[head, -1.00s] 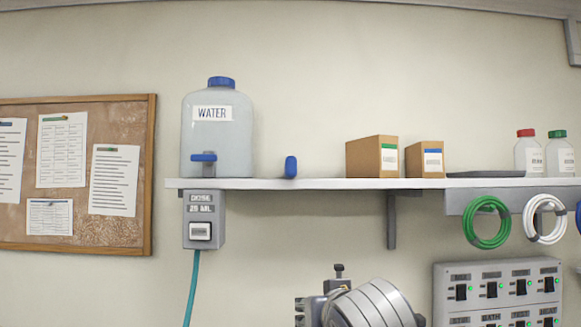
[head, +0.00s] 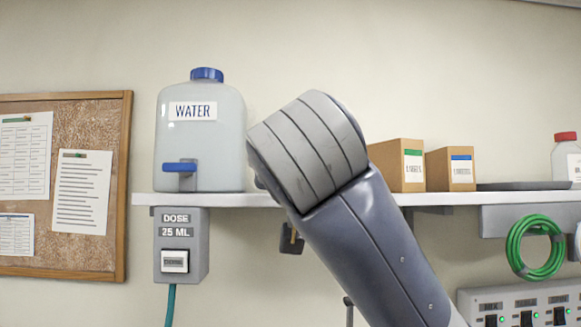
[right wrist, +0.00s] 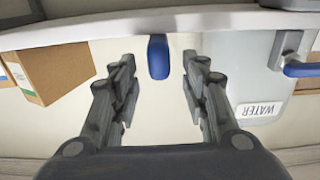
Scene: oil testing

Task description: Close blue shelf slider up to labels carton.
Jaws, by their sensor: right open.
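The blue slider (right wrist: 158,57) hangs at the edge of the white shelf (right wrist: 120,27) in the right wrist view, which looks upside down. My right gripper (right wrist: 160,64) is open, with its fingers on either side of the slider and a visible gap to each. In the head view my right arm hides the slider and most of this gripper. The labels carton (head: 398,165), brown with a green stripe, stands on the shelf right of my arm; its label seems to read LABELS. A carton (right wrist: 52,72) also shows left of the slider in the wrist view. My left gripper is not in view.
A water tank (head: 200,140) with a blue tap stands on the shelf left of my arm, above a dose box (head: 181,245). A second carton (head: 449,169) and a dark tray (head: 527,186) are further right. Green tubing (head: 515,245) hangs below.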

